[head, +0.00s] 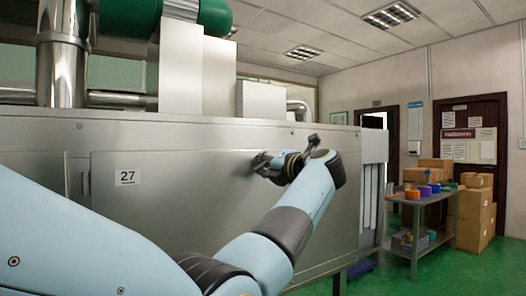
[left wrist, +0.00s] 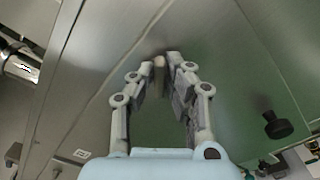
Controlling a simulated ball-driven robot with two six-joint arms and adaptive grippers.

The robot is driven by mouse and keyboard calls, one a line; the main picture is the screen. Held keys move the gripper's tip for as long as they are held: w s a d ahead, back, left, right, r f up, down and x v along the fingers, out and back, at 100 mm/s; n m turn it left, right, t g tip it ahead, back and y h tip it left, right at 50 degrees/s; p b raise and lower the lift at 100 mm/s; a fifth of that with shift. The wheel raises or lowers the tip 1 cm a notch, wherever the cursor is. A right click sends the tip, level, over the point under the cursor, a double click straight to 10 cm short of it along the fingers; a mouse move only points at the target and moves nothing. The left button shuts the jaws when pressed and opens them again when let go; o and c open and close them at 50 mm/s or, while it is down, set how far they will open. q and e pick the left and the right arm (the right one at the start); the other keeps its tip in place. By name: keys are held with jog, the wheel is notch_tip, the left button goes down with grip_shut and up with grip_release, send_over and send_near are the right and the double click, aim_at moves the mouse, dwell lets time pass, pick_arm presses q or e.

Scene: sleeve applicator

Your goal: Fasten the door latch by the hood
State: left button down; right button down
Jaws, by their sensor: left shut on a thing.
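The steel door panel marked 27 (head: 205,195) is in the front of the long cabinet and looks flush with it. My left gripper (head: 262,162) is at the panel's upper right; the arm and wrist cover much of the area. In the left wrist view my left gripper (left wrist: 160,66) is shut on a small pale latch piece (left wrist: 159,62), beside a panel seam. Only the end of the latch shows between the fingertips, so its turn is hard to tell. The latch is hidden in the head view. My right gripper is in neither view.
A black knob (left wrist: 277,125) stands out from the steel in the left wrist view. Steel boxes and ducts (head: 62,80) rise above the cabinet. A side table (head: 425,198) with coloured items and stacked cartons (head: 473,215) stand at the right on open green floor.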

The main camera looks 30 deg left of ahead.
pick_arm(q)
jog(key=m+p, duration=0.5)
jog(key=shift+r+p, duration=0.1)
jog(key=shift+p, duration=0.3)
jog(key=shift+f+m+p, duration=0.25)
jog(key=shift+m+p, duration=0.9)
jog(key=shift+m, duration=0.25)
jog(key=c, duration=1.4)
grip_release()
jog(key=shift+w, duration=0.1)
jog(key=shift+o, duration=0.2)
jog(key=v, duration=0.7)
jog(key=shift+d, duration=0.3)
